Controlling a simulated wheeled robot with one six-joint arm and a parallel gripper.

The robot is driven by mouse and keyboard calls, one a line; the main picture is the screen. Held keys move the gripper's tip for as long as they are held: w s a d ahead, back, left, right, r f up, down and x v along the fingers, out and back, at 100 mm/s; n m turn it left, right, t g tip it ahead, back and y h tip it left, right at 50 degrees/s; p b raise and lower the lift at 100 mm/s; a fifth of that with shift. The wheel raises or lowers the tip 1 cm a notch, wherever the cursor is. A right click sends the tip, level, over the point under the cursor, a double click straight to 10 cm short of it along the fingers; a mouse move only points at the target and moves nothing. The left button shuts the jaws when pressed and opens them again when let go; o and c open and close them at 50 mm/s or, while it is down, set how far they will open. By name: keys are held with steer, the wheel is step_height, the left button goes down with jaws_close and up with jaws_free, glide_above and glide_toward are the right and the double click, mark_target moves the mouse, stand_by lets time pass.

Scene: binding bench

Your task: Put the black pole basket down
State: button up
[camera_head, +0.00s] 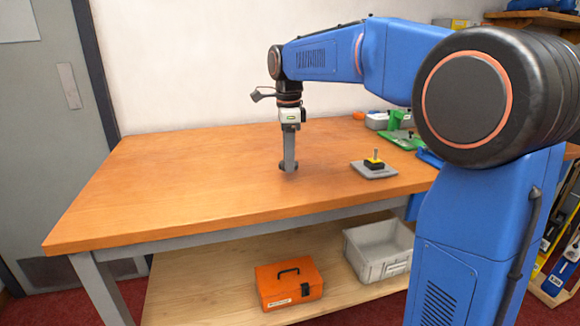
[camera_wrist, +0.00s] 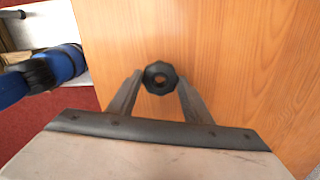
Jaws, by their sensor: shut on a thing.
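The black pole basket (camera_wrist: 148,83) is a small dark ring with a lobed edge and a hole in its middle. In the wrist view it sits between the two fingertips of my gripper (camera_wrist: 160,92), which is shut on it. In the head view my gripper (camera_head: 289,167) points straight down at the wooden bench top (camera_head: 200,175). The dark basket (camera_head: 283,167) shows only as small bits at the fingertips, very low over the wood. I cannot tell whether it touches the bench.
The bench's left side is clear. An orange toolbox (camera_head: 289,285) and grey crate (camera_head: 379,250) are on the lower shelf.

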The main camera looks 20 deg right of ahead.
mark_target(289, 178)
steer(key=shift+f, duration=1.55)
steer(key=shift+f, duration=0.1)
steer(key=o, duration=1)
step_height(289, 178, up, 12)
steer(key=shift+r, duration=0.1)
steer(key=s+d+f+n+t, duration=0.1)
steer(key=s+d+f+n, duration=0.1)
steer(key=s+f+n, duration=0.4)
steer(key=s+d+f+n+t, duration=0.2)
steer(key=s+f+n, duration=0.5)
steer(key=s, duration=0.9)
steer(key=s+d+f+n+t, duration=0.1)
steer(key=s+d+f+n, duration=0.2)
steer(key=s+f+n, duration=0.4)
steer(key=shift+s+f+t, duration=0.2)
steer(key=shift+s+f, duration=0.75)
steer(key=shift+s, duration=0.2)
steer(key=shift+s+f+t, duration=0.2)
steer(key=shift+s+f, duration=0.75)
steer(key=shift+s, duration=0.15)
